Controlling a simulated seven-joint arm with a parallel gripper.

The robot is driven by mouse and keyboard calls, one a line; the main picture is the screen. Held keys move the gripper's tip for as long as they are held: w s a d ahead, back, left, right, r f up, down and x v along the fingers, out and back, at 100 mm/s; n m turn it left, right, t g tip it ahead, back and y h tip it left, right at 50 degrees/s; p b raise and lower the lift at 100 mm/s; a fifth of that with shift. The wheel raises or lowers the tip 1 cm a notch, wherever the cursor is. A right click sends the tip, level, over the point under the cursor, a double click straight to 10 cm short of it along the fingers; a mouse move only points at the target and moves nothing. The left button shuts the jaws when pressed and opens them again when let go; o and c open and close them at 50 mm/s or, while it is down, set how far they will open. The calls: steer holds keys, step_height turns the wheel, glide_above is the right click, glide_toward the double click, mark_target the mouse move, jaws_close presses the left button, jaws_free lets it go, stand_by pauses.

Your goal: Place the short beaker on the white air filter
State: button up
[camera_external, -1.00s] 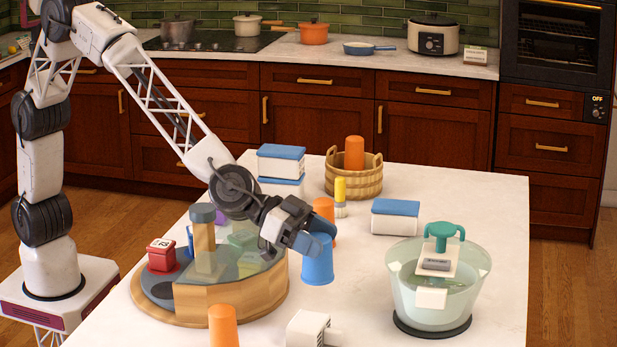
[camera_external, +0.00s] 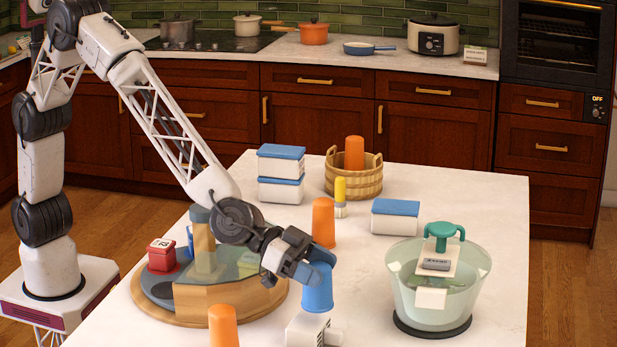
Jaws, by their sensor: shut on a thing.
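My gripper (camera_external: 306,268) is shut on a blue cup (camera_external: 317,294), which I take to be the short beaker. The gripper grips it near its narrow upper end, and the wider end faces down. A small white block-shaped thing (camera_external: 305,331) at the front edge of the picture looks like the white air filter. The cup's lower end overlaps its top in this view. I cannot tell whether they touch. The white thing is partly hidden by the cup and cut by the picture's lower edge.
Orange cups stand behind the gripper (camera_external: 323,222) and at front left (camera_external: 223,328). A round wooden stand (camera_external: 245,300) is left. A clear bowl (camera_external: 470,290) stands right. Blue-lidded boxes (camera_external: 395,218), a yellow-topped bottle (camera_external: 340,192) and a basket (camera_external: 370,182) are farther back.

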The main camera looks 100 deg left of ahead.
mark_target(332, 294)
steer(key=shift+f, duration=1.9)
steer(key=shift+f, duration=0.1)
steer(key=o, duration=0.9)
steer(key=shift+v, duration=1.25)
steer(key=shift+s+r, duration=0.1)
steer(key=shift+r, duration=1.75)
steer(key=shift+s+r, duration=0.15)
steer(key=shift+r, duration=1.7)
steer(key=shift+a, duration=0.1)
